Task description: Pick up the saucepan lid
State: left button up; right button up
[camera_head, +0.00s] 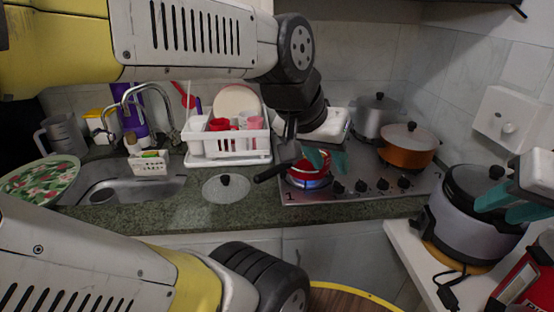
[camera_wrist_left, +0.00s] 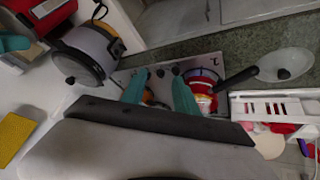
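The saucepan lid (camera_head: 226,187) is a round, pale, see-through disc with a black knob. It lies flat on the green counter between sink and stove, and also shows at the right of the left wrist view (camera_wrist_left: 286,64). My left gripper (camera_head: 325,160) is open and empty, its teal fingers apart above the stove beside the small red saucepan (camera_head: 305,178), to the right of the lid. Its fingers also show in the wrist view (camera_wrist_left: 160,92). My right gripper (camera_head: 512,205) is at the far right by the cooker, its teal fingers apart with nothing visible between them.
The saucepan's black handle (camera_head: 272,173) points left toward the lid. A white dish rack (camera_head: 230,146) stands behind the lid. The sink (camera_head: 130,187) is to its left. An orange pot (camera_head: 408,148) and a grey pot (camera_head: 375,118) are at the back right. A cooker (camera_head: 470,215) stands right.

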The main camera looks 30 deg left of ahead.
aim_at(225, 188)
jog(key=j+u, duration=0.15)
jog(key=u, duration=1.45)
